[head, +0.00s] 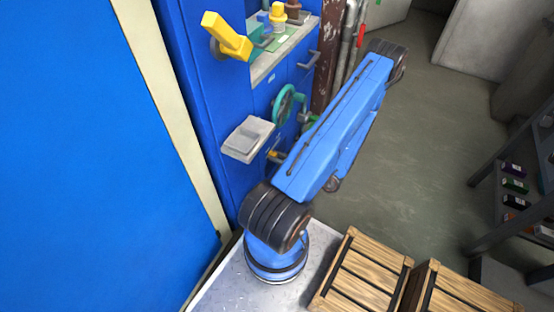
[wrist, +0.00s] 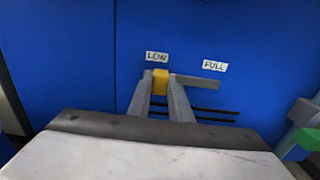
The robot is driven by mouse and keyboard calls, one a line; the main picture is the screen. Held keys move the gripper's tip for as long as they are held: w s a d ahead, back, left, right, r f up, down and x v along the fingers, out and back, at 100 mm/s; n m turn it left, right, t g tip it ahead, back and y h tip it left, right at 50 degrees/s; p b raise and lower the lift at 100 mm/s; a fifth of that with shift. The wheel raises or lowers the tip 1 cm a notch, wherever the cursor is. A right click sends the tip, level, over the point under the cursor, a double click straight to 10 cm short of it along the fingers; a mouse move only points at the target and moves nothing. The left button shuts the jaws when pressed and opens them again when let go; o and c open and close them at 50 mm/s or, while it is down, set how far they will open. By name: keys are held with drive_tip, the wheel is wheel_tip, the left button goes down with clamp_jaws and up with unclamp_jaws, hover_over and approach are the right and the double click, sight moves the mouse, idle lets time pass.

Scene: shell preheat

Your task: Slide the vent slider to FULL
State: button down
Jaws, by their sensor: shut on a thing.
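In the wrist view, the yellow knob of the vent slider (wrist: 160,82) sits just below the LOW label (wrist: 157,57) on a blue panel. A grey track (wrist: 200,81) runs from the knob to the right, ending below the FULL label (wrist: 214,66). My gripper (wrist: 161,88) is shut on the knob, with one grey finger on its left and one on its right. In the head view my blue arm reaches toward the blue cabinet front, and I cannot make out the gripper clearly there.
In the head view, a teal handwheel (head: 284,103), a grey box (head: 248,138) and a yellow lever (head: 228,36) stick out from the cabinet. Wooden crates (head: 360,275) stand at the bottom right. Dark vent slots (wrist: 215,115) lie below the track. A green part (wrist: 298,142) is at the right.

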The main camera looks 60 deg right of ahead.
drive_tip(key=d, duration=0.9)
drive_tip(key=shift+w+d, duration=0.3)
drive_tip(key=shift+w, duration=0.1)
drive_tip(key=c, duration=1.6)
unclamp_jaws()
drive_tip(key=s, duration=0.5)
drive_tip(key=s+d, duration=0.1)
drive_tip(key=s, duration=1.1)
drive_tip(key=shift+s+d, duration=0.2)
